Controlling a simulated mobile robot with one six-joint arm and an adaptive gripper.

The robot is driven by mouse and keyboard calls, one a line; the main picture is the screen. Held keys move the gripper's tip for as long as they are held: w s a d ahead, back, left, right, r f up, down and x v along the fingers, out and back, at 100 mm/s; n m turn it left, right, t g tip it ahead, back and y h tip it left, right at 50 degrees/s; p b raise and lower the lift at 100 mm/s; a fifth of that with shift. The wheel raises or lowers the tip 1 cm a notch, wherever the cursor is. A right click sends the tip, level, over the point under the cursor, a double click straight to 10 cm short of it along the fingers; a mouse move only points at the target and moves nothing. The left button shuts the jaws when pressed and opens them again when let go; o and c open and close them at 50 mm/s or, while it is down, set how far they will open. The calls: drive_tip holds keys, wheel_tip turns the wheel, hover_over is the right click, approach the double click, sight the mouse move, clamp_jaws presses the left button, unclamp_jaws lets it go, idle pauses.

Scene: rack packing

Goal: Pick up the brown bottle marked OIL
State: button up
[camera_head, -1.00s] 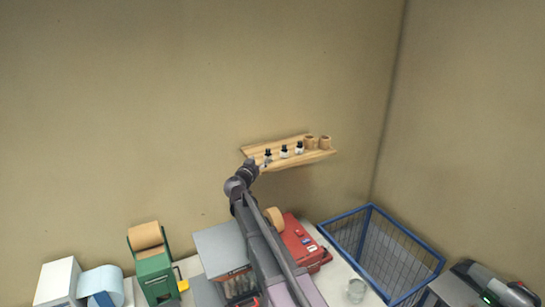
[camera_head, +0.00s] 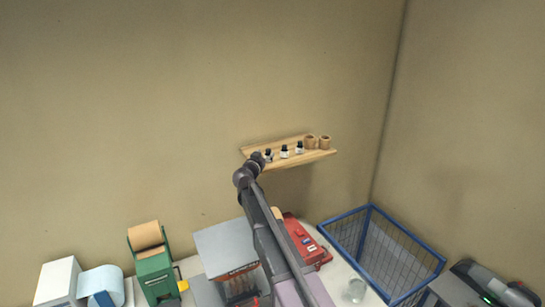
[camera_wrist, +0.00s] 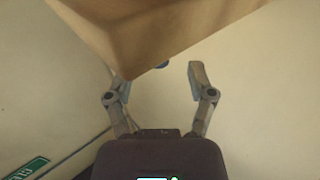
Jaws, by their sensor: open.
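Three small bottles with black caps and pale labels stand upright in a row on a wooden wall shelf (camera_head: 318,156): a left one (camera_head: 268,156), a middle one (camera_head: 285,152) and a right one (camera_head: 299,148). The labels are too small to read, so I cannot tell which is marked OIL. My gripper is at the shelf's left end, close to the left bottle. In the wrist view my gripper (camera_wrist: 158,78) is open, its fingers apart with no bottle held. The shelf's wooden body (camera_wrist: 150,35) fills the top there, and a small bluish thing (camera_wrist: 161,65) shows past its edge.
Two brown cups (camera_head: 325,143) stand at the shelf's right end. Below are a blue wire basket (camera_head: 408,230), a red case (camera_head: 305,244), a green tape dispenser (camera_head: 155,268) and a glass jar (camera_head: 354,290). The wall above the shelf is bare.

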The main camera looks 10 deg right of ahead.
sight(267, 151)
drive_tip(key=shift+x, duration=1.85)
clamp_jaws()
